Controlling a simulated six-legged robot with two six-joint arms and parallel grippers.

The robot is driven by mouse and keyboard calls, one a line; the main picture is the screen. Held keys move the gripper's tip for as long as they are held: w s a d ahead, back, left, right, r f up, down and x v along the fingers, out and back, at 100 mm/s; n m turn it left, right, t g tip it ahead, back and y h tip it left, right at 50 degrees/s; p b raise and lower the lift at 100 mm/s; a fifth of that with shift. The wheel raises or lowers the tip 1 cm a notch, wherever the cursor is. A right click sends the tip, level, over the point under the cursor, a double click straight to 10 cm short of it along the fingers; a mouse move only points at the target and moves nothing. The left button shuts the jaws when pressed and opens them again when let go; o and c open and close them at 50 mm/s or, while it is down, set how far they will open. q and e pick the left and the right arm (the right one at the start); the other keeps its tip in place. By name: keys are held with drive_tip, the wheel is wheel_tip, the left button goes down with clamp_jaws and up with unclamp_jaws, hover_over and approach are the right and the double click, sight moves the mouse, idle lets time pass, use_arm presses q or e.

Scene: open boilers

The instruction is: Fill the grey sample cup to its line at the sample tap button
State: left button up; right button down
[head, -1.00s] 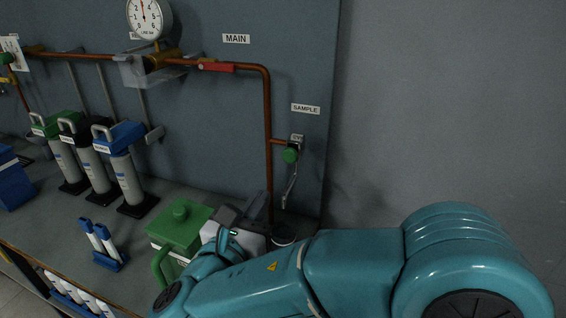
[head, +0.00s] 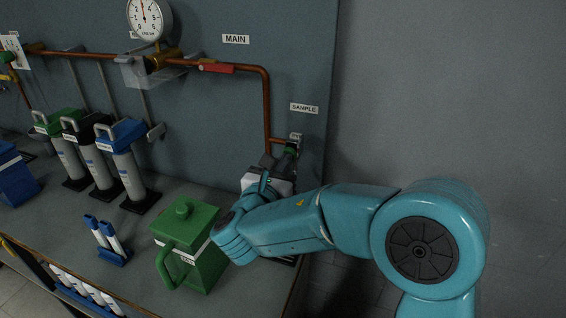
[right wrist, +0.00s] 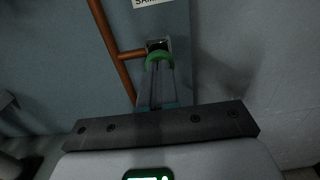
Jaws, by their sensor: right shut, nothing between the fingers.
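The sample tap's green button (right wrist: 160,56) is at the end of a short copper branch in the right wrist view. It also shows in the head view (head: 291,150), partly covered by my gripper. My right gripper (head: 286,157) is shut and empty, its fingertips right at the button. In the right wrist view, the closed fingers (right wrist: 157,82) point at the button and overlap its lower edge; I cannot tell whether they press it. The grey sample cup is not visible; my right arm covers the area below the tap. My left gripper is not in view.
A green lidded can (head: 190,245) stands on the bench (head: 80,225) just left of my right wrist. Several tall grey cylinders with coloured caps (head: 125,170) and a small blue rack (head: 113,256) are further left. Copper pipe (head: 267,105) runs along the panel.

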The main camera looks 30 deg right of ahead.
drive_tip(key=shift+w+d, duration=0.3)
drive_tip(key=shift+d, duration=0.1)
drive_tip(key=shift+w+d+r, duration=0.15)
drive_tip(key=shift+d, duration=0.05)
drive_tip(key=shift+r, duration=0.2)
